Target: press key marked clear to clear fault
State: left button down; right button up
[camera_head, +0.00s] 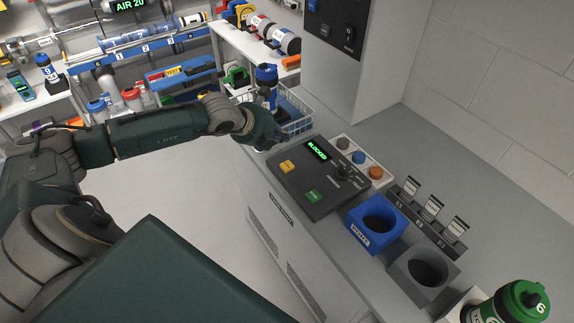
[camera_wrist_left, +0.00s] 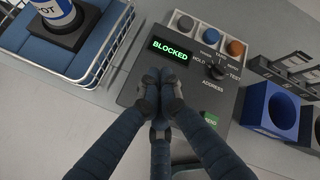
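The dark control panel (camera_head: 335,200) lies on the grey counter, and its green display (camera_head: 318,149) reads BLOCKED. It has a yellow key (camera_head: 287,167), a green key (camera_head: 313,196) and a dial (camera_head: 344,171). The yellow key's lettering is too small to read. In the left wrist view the green key (camera_wrist_left: 211,118) reads SEND, and the yellow key is hidden behind my fingers. My left gripper (camera_head: 271,143) is at the panel's far left corner; its fingers (camera_wrist_left: 160,84) are together at the tips, with nothing seen between them. My right gripper is not in view.
A wire basket (camera_head: 296,114) with a blue-capped tube stands just beyond my left gripper. Three round buttons (camera_head: 360,158) sit behind the panel. A blue holder (camera_head: 373,228), a grey holder (camera_head: 424,270) and a green-capped canister (camera_head: 520,302) stand to the right.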

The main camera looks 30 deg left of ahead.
pick_arm(q)
jog(key=shift+d+f, duration=0.1)
jog(key=b, duration=0.5)
send_over(285, 166)
notch_tip(285, 166, down, 8)
jog(key=shift+r, duration=0.1)
jog(key=shift+f+b, duration=0.35)
jog(key=shift+f, duration=0.15)
jog(key=shift+r, duration=0.1)
dwell(0.9)
jog(key=shift+f+b, duration=0.45)
jog(key=shift+b, duration=0.2)
